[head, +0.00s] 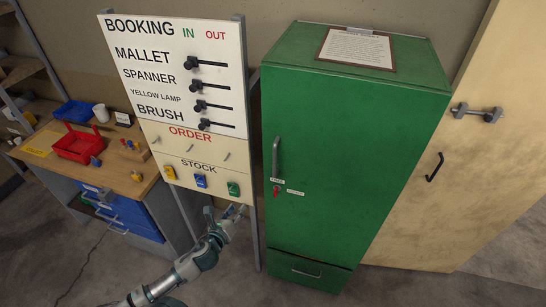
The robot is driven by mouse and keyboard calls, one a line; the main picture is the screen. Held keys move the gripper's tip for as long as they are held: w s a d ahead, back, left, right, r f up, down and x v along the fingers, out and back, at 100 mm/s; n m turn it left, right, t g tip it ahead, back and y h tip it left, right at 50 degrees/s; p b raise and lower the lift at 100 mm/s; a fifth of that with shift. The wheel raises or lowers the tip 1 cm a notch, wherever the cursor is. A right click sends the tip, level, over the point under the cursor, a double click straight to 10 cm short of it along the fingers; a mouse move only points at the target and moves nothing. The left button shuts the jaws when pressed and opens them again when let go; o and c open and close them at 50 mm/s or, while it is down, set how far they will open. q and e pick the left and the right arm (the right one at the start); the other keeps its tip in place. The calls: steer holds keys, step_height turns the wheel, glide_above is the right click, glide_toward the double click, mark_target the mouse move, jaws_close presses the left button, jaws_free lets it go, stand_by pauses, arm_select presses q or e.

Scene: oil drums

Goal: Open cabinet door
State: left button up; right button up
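A tall green cabinet (350,150) stands at the centre right, with its front door shut. A grey vertical handle (276,157) is on the door's left edge. A red key or tag (276,190) and small white labels sit just below the handle. My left gripper (238,211) is in front of the board's lower part, left of the cabinet and lower than the handle, apart from it. Its fingers are too small to tell whether they are open or shut. My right gripper is not in view.
A white booking board (185,75) on posts stands close left of the cabinet. A workbench (120,175) with a red bin (75,147) is at the left. A tan panel (470,140) with handles is at the right. The floor in front is clear.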

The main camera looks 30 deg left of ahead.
arm_select(q)
steer(key=s+d+r+m+t+h, duration=0.1)
steer(key=d+r+m, duration=0.25)
steer(key=r, duration=0.35)
steer(key=s+d+r+m+t+h, duration=0.1)
steer(key=d+r+m+t, duration=0.2)
steer(key=r, duration=0.4)
steer(key=g+b, duration=0.1)
steer(key=b, duration=0.7)
glide_toward(274, 162)
steer(key=w+p, duration=0.1)
steer(key=w, duration=0.2)
steer(key=w+p, duration=0.1)
steer(key=w, duration=0.2)
steer(key=w+p, duration=0.1)
steer(key=w, duration=0.2)
steer(key=shift+w+a, duration=0.3)
steer(key=shift+w, duration=0.1)
steer(key=shift+w+a+p, duration=0.15)
steer(key=shift+w+p, duration=0.15)
steer(key=shift+w, duration=0.2)
jaws_close()
